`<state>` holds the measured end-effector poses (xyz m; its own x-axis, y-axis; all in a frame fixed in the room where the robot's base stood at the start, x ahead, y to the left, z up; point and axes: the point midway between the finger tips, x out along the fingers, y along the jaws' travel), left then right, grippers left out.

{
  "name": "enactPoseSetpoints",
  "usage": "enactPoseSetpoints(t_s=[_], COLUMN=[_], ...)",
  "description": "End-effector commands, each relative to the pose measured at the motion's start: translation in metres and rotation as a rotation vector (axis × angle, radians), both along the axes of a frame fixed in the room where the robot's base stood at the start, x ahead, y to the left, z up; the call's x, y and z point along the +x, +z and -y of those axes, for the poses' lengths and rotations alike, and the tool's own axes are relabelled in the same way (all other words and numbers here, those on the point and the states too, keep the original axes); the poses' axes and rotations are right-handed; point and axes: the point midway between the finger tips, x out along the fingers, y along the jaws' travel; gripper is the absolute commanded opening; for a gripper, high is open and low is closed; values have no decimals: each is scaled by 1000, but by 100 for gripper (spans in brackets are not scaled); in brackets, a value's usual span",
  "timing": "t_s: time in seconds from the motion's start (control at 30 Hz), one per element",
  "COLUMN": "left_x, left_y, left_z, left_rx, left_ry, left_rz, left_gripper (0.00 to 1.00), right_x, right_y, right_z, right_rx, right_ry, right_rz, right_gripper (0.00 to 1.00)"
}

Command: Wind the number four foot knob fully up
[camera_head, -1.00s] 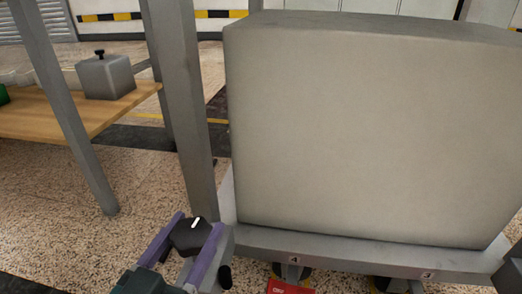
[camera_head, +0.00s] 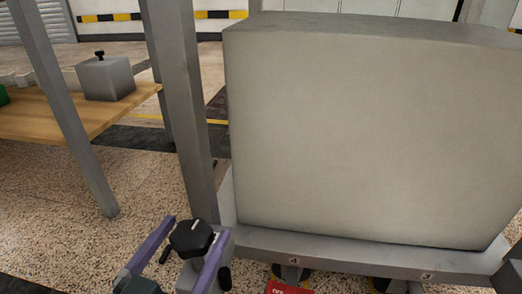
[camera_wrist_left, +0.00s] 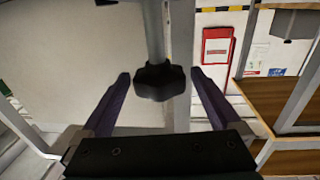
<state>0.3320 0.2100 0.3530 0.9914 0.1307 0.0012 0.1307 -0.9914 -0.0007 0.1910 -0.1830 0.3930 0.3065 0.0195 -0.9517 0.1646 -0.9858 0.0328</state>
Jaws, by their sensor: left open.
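The black foot knob (camera_head: 190,238) with a white mark on top sits at the frame's near left corner, left of the plate labelled 4 (camera_head: 294,261). My left gripper (camera_head: 199,224) is open, its purple fingers on either side of the knob. A gap shows between the left finger and the knob; the right finger looks close to it in the head view. In the left wrist view the knob (camera_wrist_left: 160,82) hangs on a grey stem between the open fingertips, with gaps on both sides. My right gripper is not clearly visible.
A large pale block (camera_head: 370,130) stands on the grey frame (camera_head: 350,256). A grey post (camera_head: 184,110) rises just behind the knob. A wooden table (camera_head: 70,112) with a grey box (camera_head: 105,78) is at the left. A red tag (camera_head: 290,288) shows low down. Speckled floor is clear at left.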

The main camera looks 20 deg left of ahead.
Motion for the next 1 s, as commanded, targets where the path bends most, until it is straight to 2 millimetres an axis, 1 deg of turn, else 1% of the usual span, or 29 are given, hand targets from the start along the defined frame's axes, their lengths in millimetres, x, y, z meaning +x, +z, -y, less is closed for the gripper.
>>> enactPoseSetpoints(t_s=[0.1,0.3,0.43,0.5,0.6,1.0], left_x=[-22,-62,-81,-87,-90,-91], left_y=[2,1,0,0,1,0], left_z=[3,9,11,12,12,12], left_rx=[-1,-2,-2,-1,-1,-1], left_ry=[0,0,1,1,1,1], left_rz=[-7,-7,-5,-3,-1,-1], left_gripper=[97,97,97,97,97,97], right_x=[0,0,0,0,0,0], right_y=[11,20,22,22,23,22], right_z=[0,1,1,1,1,1], right_rx=[-1,-3,-3,-3,-3,-3], right_ry=[1,2,2,2,2,2], right_rz=[0,0,-1,0,0,-1], right_gripper=[97,97,97,97,97,97])
